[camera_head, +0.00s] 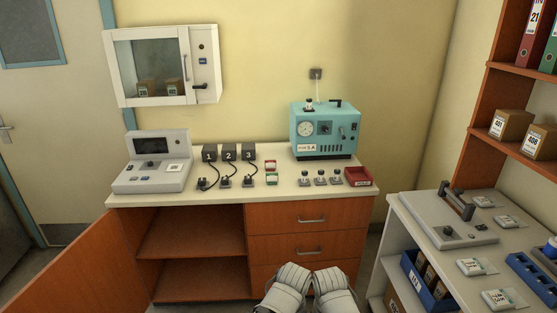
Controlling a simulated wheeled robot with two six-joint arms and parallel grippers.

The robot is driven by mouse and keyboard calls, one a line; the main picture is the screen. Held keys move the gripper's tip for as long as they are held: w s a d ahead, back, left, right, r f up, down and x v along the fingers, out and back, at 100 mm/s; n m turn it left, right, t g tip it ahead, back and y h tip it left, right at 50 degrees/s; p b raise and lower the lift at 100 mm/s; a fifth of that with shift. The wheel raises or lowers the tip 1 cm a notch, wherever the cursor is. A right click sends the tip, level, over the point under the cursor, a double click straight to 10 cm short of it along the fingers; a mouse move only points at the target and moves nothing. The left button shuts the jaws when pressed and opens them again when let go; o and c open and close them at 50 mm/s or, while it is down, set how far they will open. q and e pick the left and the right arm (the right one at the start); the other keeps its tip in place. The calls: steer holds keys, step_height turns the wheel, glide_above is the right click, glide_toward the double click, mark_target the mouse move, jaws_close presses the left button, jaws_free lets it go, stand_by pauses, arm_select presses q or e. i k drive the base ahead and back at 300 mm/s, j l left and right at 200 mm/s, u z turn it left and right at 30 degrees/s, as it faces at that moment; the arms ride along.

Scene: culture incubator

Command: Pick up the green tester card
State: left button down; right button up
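A small green and white card (271,179) lies flat on the white top of the bench, just in front of a similar red and white card (270,165). My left gripper (291,275) and my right gripper (328,276) sit side by side at the bottom edge of the view. Both are well short of the bench top and apart from the card. Their fingers are too unclear to show whether they are open or shut.
Numbered black adapters (228,153) with cables stand left of the cards. Several small metal-topped parts (320,178), a red tray (357,176) and a teal device (325,131) are to the right. A grey console (150,173) stands at left. An open cabinet door (80,262) juts forward.

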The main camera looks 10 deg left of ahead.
mark_target(273, 179)
steer(key=i+j, duration=0.25)
steer(key=i, duration=0.15)
steer(key=i+j+u, duration=0.1)
steer(key=i+j, duration=0.15)
steer(key=i, duration=0.15)
steer(key=i+j, duration=0.15)
steer(key=j, duration=0.15)
steer(key=i+j, duration=0.1)
steer(key=j, duration=0.2)
steer(key=i+j+u, duration=0.1)
steer(key=j, duration=0.75)
steer(key=k+j+u, duration=0.1)
steer(key=j, duration=0.45)
steer(key=i, duration=0.45)
